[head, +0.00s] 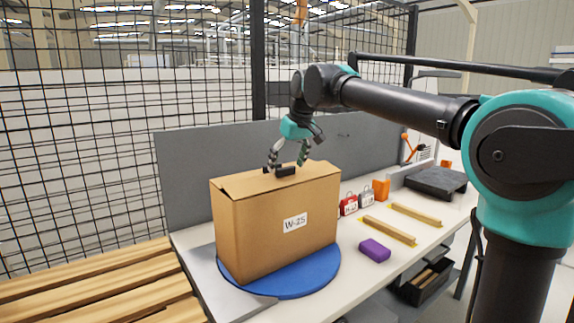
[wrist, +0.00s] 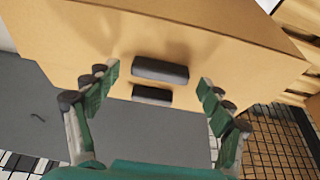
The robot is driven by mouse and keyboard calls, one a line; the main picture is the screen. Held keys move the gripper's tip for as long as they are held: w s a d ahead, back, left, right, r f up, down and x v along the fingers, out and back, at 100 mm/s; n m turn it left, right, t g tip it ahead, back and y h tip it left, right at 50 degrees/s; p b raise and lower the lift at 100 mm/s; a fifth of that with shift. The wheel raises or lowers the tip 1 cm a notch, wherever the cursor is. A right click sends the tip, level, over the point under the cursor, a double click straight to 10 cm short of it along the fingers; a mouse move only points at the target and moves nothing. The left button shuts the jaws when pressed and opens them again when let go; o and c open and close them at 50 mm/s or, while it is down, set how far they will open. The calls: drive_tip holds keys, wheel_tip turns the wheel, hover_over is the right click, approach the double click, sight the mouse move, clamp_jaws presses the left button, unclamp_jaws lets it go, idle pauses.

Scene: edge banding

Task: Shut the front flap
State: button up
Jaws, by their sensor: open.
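A brown cardboard box (head: 275,220) labelled W-25 stands upright on a blue round turntable (head: 315,275). Its top looks nearly flat in the head view, with a small step at the left edge; I cannot tell how far the front flap is down. Two dark bars sit at the top of the box; in the wrist view they are a larger bar (wrist: 160,69) and a smaller bar (wrist: 152,95). My gripper (head: 287,168) is open, pointing down close above the box top. In the wrist view my gripper (wrist: 158,78) has its fingers on either side of the bars, with nothing held.
A purple block (head: 375,250), two wooden strips (head: 389,230) (head: 416,214), small red and grey items and an orange block (head: 381,189) lie right of the box. A grey panel (head: 185,185) stands behind. Wooden slats (head: 90,285) are at the left.

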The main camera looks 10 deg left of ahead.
drive_tip(key=c, duration=1.7)
drive_tip(key=shift+w+a+f+g+h, duration=0.25)
drive_tip(key=shift+a+f+g+h, duration=0.15)
drive_tip(key=shift+h, duration=0.2)
drive_tip(key=shift+f+g+h, duration=0.25)
drive_tip(key=shift+g+h, duration=0.15)
drive_tip(key=o, duration=1.7)
drive_tip(key=shift+w, duration=0.1)
